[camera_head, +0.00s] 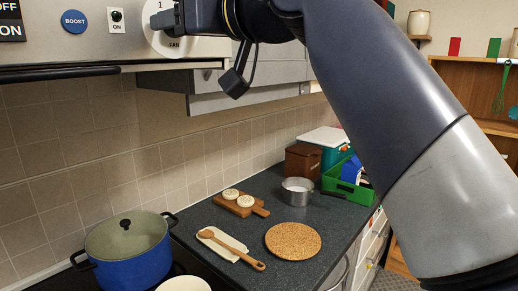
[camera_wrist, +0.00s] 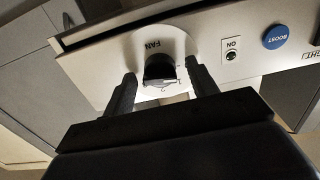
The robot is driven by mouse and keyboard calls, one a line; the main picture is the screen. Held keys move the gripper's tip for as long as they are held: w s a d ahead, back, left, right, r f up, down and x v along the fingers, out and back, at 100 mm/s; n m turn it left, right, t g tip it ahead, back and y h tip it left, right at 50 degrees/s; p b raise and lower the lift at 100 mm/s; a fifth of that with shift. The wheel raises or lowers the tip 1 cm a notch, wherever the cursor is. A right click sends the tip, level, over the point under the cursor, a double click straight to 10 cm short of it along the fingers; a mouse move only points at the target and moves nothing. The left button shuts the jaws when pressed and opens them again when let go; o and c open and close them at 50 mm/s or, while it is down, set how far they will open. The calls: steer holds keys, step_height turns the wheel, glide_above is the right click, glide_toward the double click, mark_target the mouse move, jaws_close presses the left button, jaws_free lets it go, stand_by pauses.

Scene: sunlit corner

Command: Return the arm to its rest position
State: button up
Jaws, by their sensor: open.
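My arm reaches up across the head view to the hood's control panel (camera_head: 100,40). My gripper (camera_wrist: 160,75) is open in the wrist view, with its two fingers either side of the dark grip of the FAN knob (camera_wrist: 158,66). I cannot tell whether the fingers touch it. In the head view the white dial of the FAN knob (camera_head: 172,45) is partly hidden by my gripper. A small ON indicator (camera_head: 117,16) and a blue BOOST button (camera_head: 74,21) are left of the knob.
Below are a blue pot (camera_head: 130,262), a spoon on a rest (camera_head: 232,250), a cork mat (camera_head: 293,241), a board with two round pieces (camera_head: 241,203), a metal pan (camera_head: 297,191) and a green crate (camera_head: 347,186). The hood's lower edge (camera_head: 60,73) is close under my gripper.

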stand_by(0.4)
steer(key=b+v, duration=0.3)
steer(key=v, duration=0.8)
steer(key=p+x, duration=0.3)
steer(key=x, duration=0.8)
steer(key=shift+s+d+m+p, duration=0.55)
steer(key=shift+m+p, duration=0.7)
steer(key=shift+m, duration=1.25)
steer(key=shift+s+d+m+p, duration=0.6)
steer(key=shift+m+p, duration=0.65)
steer(key=shift+m, duration=1.25)
steer(key=shift+s+d+m+p, duration=0.35)
steer(key=shift+d+m+p, duration=0.65)
steer(key=shift+m, duration=1.5)
steer(key=shift+a, duration=0.35)
